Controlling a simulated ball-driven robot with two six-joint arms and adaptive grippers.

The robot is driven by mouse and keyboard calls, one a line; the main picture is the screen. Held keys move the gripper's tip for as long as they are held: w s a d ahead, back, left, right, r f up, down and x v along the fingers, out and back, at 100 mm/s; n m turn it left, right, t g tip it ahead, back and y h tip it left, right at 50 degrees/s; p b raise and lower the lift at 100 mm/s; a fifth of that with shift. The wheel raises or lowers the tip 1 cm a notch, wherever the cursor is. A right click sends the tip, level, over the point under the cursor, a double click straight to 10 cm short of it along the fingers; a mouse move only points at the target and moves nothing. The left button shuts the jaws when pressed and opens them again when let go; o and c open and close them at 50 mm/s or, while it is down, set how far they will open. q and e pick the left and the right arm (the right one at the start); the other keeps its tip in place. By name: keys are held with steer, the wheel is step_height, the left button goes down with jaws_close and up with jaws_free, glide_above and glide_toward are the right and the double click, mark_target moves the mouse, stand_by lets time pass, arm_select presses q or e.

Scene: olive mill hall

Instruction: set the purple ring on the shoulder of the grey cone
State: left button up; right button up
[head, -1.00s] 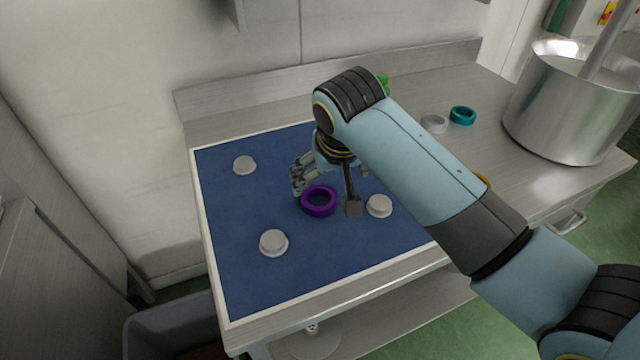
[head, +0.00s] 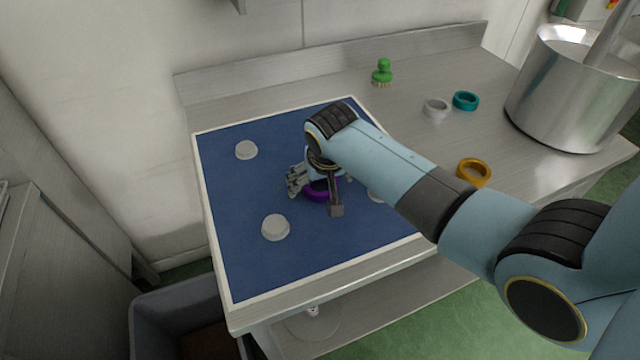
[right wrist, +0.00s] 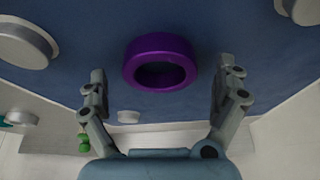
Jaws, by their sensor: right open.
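The purple ring (head: 318,190) lies on the blue mat (head: 255,185), partly hidden by my right gripper; the right wrist view shows it whole (right wrist: 160,62), with an empty hole. My right gripper (head: 315,197) is open above it, its fingers on either side, not touching it as far as I can see. Several low, pale grey stepped pieces stand on the mat: one far left (head: 246,150), one near left (head: 275,228), one right (head: 376,195), half behind my arm. I cannot tell which is the grey cone. My left gripper is out of view.
Right of the mat on the steel table lie a grey ring (head: 436,108), a teal ring (head: 466,100) and an amber ring (head: 473,172). A green-handled brush (head: 382,73) stands behind. A large steel pot (head: 570,95) stands at right. A grey bin (head: 175,320) is below left.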

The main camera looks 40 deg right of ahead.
steer(key=c, duration=1.5)
